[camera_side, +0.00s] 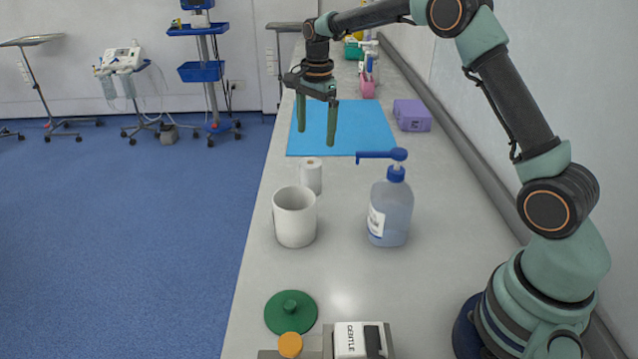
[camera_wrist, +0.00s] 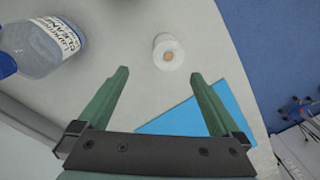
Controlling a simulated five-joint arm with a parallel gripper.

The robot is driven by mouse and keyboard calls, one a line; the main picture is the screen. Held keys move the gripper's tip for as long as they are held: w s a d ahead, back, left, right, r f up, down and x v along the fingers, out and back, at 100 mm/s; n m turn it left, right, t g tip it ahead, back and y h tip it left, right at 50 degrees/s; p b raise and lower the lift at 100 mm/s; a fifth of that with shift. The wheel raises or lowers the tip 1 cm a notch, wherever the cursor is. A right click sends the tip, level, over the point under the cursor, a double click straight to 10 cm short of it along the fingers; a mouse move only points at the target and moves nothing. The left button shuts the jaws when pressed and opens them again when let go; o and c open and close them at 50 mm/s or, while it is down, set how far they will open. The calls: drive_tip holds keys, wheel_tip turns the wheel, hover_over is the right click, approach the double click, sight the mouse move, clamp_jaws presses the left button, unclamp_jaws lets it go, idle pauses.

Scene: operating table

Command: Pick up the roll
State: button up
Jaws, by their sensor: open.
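The white roll (camera_side: 311,176) stands upright on the counter, just behind a white cup in the side view. In the wrist view the roll (camera_wrist: 168,52) is seen from above, with a tan core at its centre. My gripper (camera_side: 315,141) is open and empty, pointing down above the blue mat, higher than the roll and behind it in the side view. In the wrist view, my gripper's green fingertips (camera_wrist: 159,75) are spread apart, and the roll lies beyond them, roughly midway between their lines. The roll is apart from both fingers.
A white cup (camera_side: 295,217) and a blue-capped cleaner bottle (camera_side: 390,212) stand close to the roll. The bottle also shows in the wrist view (camera_wrist: 42,45). A blue mat (camera_side: 365,128) and a purple box (camera_side: 412,115) lie behind. A green lid (camera_side: 291,312) lies in front.

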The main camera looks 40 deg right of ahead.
sight(315, 162)
drive_tip(key=f, duration=0.1)
drive_tip(key=f+m, duration=0.1)
drive_tip(key=w+d+f, duration=0.1)
drive_tip(key=shift+f+m, duration=0.2)
drive_tip(key=shift+m, duration=0.1)
wheel_tip(315, 162, down, 6)
drive_tip(key=shift+w+a+f, duration=0.1)
drive_tip(key=shift+f, duration=0.15)
drive_tip(key=shift+w+a+f, duration=0.15)
drive_tip(key=shift+w+f, duration=0.05)
drive_tip(key=shift+f, duration=1.15)
drive_tip(key=shift+w+a+f, duration=0.15)
drive_tip(key=shift+f, duration=1.2)
